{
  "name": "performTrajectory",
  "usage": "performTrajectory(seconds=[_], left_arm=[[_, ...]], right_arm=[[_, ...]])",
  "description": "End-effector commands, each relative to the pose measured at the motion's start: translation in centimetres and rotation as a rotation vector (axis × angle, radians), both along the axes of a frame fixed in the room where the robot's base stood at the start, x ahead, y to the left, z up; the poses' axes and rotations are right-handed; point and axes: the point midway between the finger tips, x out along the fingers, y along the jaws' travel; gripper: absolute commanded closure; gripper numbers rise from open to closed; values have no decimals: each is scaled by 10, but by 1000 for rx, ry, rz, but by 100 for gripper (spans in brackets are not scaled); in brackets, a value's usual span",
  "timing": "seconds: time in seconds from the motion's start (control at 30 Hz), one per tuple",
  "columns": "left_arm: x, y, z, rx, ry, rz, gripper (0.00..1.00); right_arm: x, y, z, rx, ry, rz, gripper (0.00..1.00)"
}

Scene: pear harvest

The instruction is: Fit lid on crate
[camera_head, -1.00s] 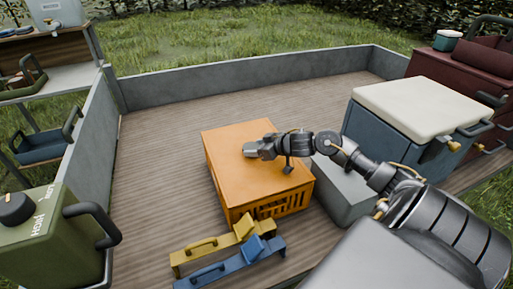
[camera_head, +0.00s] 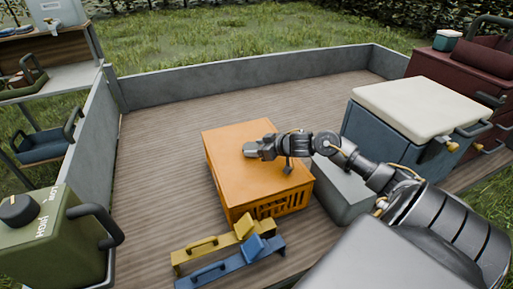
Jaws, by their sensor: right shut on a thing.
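An orange crate (camera_head: 286,205) with slotted sides stands on the wooden trailer bed. A flat orange lid (camera_head: 235,155) lies over its top and looks level, with its edges close to the crate's walls. My right gripper (camera_head: 252,150) reaches in from the right and is over the middle of the lid, shut on it. The part it grips is hidden under the fingers. Whether the lid is seated all round cannot be told from this angle. My left gripper is out of view.
A grey box (camera_head: 343,190) stands just right of the crate. A blue cooler with a cream lid (camera_head: 418,108) is behind it. Yellow (camera_head: 205,244) and blue (camera_head: 222,268) handled tools lie in front. A green canister (camera_head: 50,240) is at left. The bed behind the crate is clear.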

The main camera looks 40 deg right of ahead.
Motion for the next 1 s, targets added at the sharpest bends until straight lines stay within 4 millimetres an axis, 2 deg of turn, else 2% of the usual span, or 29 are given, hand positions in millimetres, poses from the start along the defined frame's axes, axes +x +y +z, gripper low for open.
performTrajectory(seconds=[0.47,0.5,0.53,0.57,1.0], left_arm=[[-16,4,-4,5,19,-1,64],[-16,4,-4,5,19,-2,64],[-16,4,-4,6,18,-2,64],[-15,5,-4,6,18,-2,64],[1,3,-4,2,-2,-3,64]], right_arm=[[0,0,-10,0,-1,0,72],[0,0,-9,1,-2,0,37],[0,0,-9,1,-2,0,33],[0,0,-9,0,-1,0,31],[0,0,-10,0,1,0,31]])
